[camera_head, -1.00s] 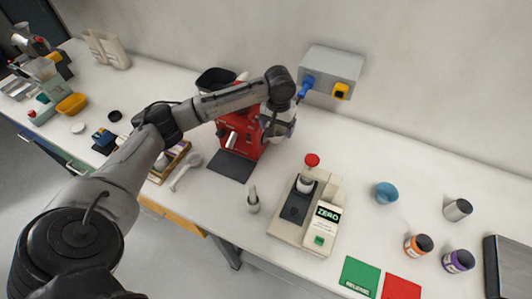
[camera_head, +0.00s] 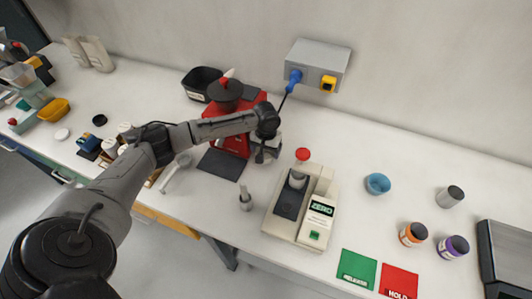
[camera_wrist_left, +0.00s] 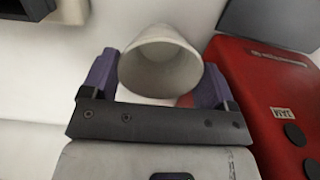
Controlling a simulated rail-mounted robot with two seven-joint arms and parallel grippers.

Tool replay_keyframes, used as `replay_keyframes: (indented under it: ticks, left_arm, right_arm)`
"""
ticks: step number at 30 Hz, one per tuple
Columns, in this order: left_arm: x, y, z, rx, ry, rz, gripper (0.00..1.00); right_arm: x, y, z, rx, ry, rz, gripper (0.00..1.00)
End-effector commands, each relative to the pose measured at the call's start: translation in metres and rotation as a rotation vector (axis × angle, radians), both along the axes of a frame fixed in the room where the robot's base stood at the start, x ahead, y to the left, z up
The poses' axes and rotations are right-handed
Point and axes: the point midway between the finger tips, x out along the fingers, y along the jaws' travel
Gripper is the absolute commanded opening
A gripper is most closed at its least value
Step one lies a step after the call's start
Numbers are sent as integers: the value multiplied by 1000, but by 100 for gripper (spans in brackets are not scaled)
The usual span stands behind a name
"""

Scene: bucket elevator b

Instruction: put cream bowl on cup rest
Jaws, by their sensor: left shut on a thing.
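My left gripper (camera_head: 266,152) is just right of the red machine in the head view. In the left wrist view its purple fingers (camera_wrist_left: 158,80) are on either side of the cream bowl (camera_wrist_left: 160,62) and shut on it. The bowl's round mouth faces the wrist camera, so its inside shows. In the head view the gripper and wrist mostly hide the bowl. I cannot single out the cup rest with certainty. A cream device (camera_head: 318,213) marked ZERO, with a dark strip and a red knob, stands to the right of the gripper. My right gripper is not in view.
The red machine (camera_wrist_left: 262,90) is close beside the gripper. A grey wall box (camera_head: 318,66) with a blue plug and cable is behind. A metal tool (camera_head: 245,198) stands in front. A blue cup (camera_head: 377,184) and several jars are at right, with clear table between.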

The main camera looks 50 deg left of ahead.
Motion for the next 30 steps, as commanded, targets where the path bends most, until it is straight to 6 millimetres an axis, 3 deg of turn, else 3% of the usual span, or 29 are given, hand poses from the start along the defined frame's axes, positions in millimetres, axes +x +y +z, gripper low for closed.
replay_keyframes:
  ticks: [4,16,17,18,20,30]
  left_arm:
    - [0,0,-17,-1,0,0,50]
    - [0,-1,-20,-1,-2,-1,50]
    - [0,-1,-21,-1,-2,-1,81]
    - [0,0,-21,-1,-2,-1,85]
    - [0,0,-21,-1,-2,-1,91]
    - [0,0,-14,0,-2,0,91]
  right_arm:
    - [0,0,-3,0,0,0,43]
    - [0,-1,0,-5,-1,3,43]
    - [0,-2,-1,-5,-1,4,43]
    - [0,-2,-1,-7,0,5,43]
    - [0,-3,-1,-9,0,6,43]
    - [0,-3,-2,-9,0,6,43]
